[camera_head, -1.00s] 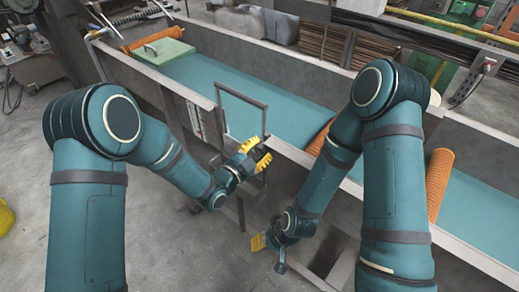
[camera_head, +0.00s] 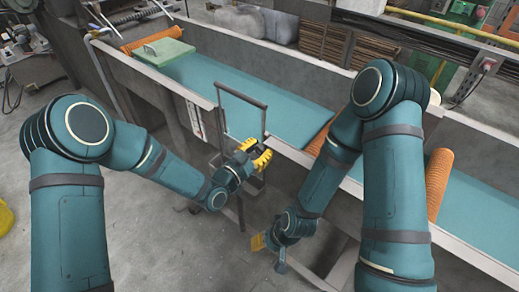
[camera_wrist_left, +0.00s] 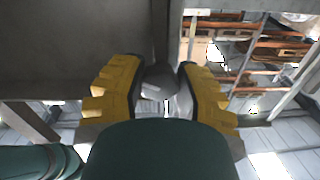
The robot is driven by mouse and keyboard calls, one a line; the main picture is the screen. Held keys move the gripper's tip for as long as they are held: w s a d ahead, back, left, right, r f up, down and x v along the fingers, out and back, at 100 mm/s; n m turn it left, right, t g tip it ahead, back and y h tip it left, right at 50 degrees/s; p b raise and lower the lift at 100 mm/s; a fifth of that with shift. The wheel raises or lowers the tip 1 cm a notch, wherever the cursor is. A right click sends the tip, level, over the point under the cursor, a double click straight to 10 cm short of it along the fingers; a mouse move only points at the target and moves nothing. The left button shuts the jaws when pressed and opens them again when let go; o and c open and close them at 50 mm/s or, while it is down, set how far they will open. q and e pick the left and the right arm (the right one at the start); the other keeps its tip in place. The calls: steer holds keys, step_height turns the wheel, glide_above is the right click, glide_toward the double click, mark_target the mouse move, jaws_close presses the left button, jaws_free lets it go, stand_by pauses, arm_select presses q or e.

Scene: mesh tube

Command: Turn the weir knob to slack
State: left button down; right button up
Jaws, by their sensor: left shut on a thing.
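My left gripper (camera_head: 255,152) is at the near wall of the long trough, beside the upright metal frame (camera_head: 241,101). In the left wrist view its two yellow fingers are shut on a grey rounded knob (camera_wrist_left: 159,84), which sits between them. The knob is mostly hidden by the fingers in the head view, so its setting cannot be read. My right gripper (camera_head: 258,242) hangs low in front of the trough, near the floor. It is small and partly turned away, so its opening cannot be made out.
The trough has a teal bed (camera_head: 225,85). A green block (camera_head: 165,53) lies at its far left end.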

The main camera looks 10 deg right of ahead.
arm_select(q)
steer(key=shift+n, duration=0.4)
steer(key=c, duration=0.6)
jaws_free()
steer(key=v, duration=1.2)
